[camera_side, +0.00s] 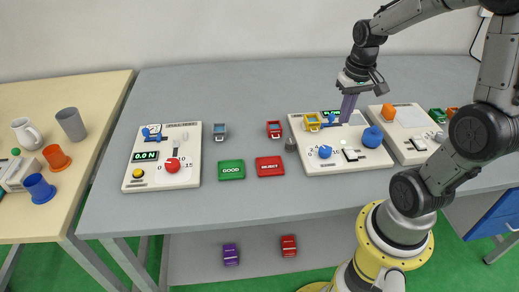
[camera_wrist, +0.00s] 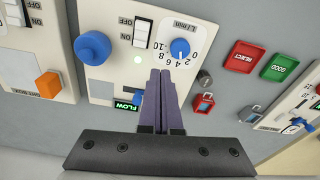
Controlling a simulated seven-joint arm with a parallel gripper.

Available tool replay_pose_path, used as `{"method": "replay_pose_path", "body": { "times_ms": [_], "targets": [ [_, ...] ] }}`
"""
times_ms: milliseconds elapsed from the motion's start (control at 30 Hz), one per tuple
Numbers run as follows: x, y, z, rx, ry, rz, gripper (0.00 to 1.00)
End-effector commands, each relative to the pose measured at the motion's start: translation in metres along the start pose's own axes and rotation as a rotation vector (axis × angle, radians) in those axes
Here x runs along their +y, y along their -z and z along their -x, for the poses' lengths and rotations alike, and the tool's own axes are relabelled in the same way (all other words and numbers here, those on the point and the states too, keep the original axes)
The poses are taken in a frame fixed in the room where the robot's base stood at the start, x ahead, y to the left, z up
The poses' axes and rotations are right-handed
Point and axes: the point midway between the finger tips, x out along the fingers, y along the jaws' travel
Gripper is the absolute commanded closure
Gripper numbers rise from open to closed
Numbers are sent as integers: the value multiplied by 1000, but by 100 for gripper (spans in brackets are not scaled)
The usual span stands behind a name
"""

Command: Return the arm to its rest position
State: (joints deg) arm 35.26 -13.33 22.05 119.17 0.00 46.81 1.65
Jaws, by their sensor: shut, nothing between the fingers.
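My gripper (camera_side: 349,106) is shut with nothing between its fingers. In the side view it hangs above the back part of the white panel (camera_side: 304,150) that has a blue dial and a blue knob. In the wrist view the shut purple-grey fingers (camera_wrist: 160,78) point at this same panel, near its green FLOW display (camera_wrist: 127,106). The fingers hide part of the panel, and a gap between the fingertips and the panel cannot be judged exactly.
The grey table's middle (camera_side: 240,100) is clear at the back. A wooden table (camera_side: 70,95) with cups stands left.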

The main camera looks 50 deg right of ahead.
Motion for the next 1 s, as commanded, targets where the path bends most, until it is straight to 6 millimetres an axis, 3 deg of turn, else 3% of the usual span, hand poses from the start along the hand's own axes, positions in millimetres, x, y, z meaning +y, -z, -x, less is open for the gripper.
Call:
{"method": "replay_pose_path", "body": {
  "times_ms": [100,200,400,600,1000],
  "targets": [
    [-46,-15,42,129,31,175,100],
    [-75,-42,72,225,71,314,100],
    [-100,-104,109,372,163,542,100],
    [-94,-138,108,407,194,620,100],
    [-91,-141,102,384,184,622,100]
  ]
}}
